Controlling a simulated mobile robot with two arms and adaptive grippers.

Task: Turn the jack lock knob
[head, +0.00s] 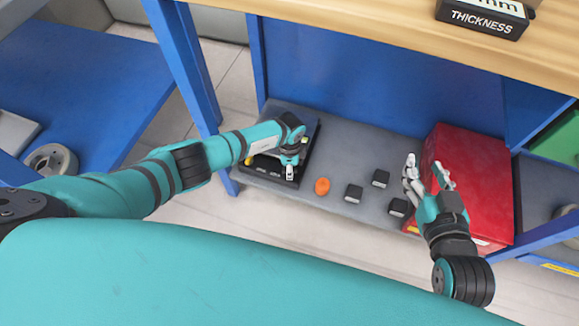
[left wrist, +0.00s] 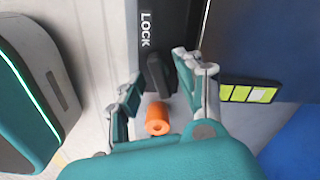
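The jack lock knob (left wrist: 159,76) is a black lever-shaped knob below a white LOCK label (left wrist: 146,30) on a dark body in the left wrist view. My left gripper (left wrist: 159,70) is open, with one finger on each side of the knob; I cannot tell whether either touches it. In the head view my left gripper (head: 290,168) is over a black unit (head: 312,135) on the grey lower shelf, and it hides the knob there. My right gripper (head: 430,172) is open and empty, in front of a red box.
An orange round piece (head: 322,186) and small dark blocks (head: 353,193) lie on the grey shelf (head: 335,150). An orange cylinder (left wrist: 158,118) shows near the left gripper's palm. The red box (head: 475,165) stands right. A wooden tabletop (head: 360,40) overhangs the shelf; a blue post (head: 190,75) stands left.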

